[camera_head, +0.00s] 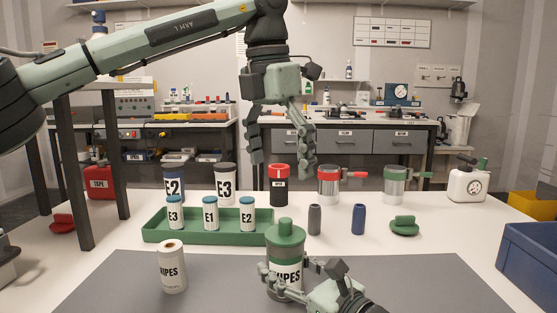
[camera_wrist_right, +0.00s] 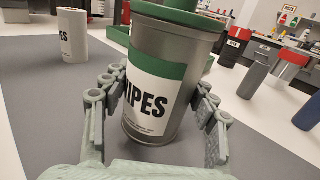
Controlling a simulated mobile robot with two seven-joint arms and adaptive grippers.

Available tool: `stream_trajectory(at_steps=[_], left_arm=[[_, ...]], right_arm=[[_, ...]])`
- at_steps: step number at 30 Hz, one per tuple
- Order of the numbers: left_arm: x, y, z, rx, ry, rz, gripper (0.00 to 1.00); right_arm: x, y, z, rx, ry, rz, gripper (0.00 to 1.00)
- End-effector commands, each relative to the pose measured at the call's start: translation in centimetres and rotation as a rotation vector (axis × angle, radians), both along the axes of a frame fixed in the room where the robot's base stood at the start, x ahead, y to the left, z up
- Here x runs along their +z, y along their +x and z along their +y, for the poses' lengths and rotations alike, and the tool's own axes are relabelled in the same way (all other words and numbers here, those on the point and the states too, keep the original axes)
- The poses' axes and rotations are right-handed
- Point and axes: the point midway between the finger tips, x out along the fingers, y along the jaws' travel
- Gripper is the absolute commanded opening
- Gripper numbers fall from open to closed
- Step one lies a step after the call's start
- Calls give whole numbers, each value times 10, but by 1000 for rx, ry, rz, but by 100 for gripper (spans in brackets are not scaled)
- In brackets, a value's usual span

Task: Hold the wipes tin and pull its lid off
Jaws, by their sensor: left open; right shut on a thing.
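The wipes tin (camera_head: 287,278) stands upright on the grey mat, a grey metal can with a white and green label reading WIPES. Its green lid (camera_head: 285,236), with a raised knob, sits on top. My right gripper (camera_head: 284,294) is shut around the tin's lower body; in the right wrist view its fingers flank the tin (camera_wrist_right: 163,80), and the lid (camera_wrist_right: 180,13) is cut off by the top edge. My left gripper (camera_head: 282,150) is open and empty, pointing down well above the lid.
A white WIPES roll (camera_head: 172,267) stands on the mat to the left. Behind is a green tray (camera_head: 157,232) with several small labelled bottles. Grey (camera_head: 315,220) and blue (camera_head: 358,219) cylinders and a green lid-like piece (camera_head: 404,226) stand right of the tin. A blue bin (camera_head: 530,255) is at the right edge.

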Motion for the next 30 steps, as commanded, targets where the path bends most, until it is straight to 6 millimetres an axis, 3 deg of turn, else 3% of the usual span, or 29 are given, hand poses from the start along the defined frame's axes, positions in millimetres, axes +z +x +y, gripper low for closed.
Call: stream_trajectory(at_steps=[7, 21, 30], left_arm=[[-14, 1, 0, 61, -11, 2, 89], [-97, 10, -9, 58, -11, 2, 89], [-117, 12, -11, 59, -11, 2, 89]], right_arm=[[0, 0, 0, 0, 0, 0, 6], [0, 0, 0, 0, 0, 0, 6], [0, 0, 0, 0, 0, 0, 6]])
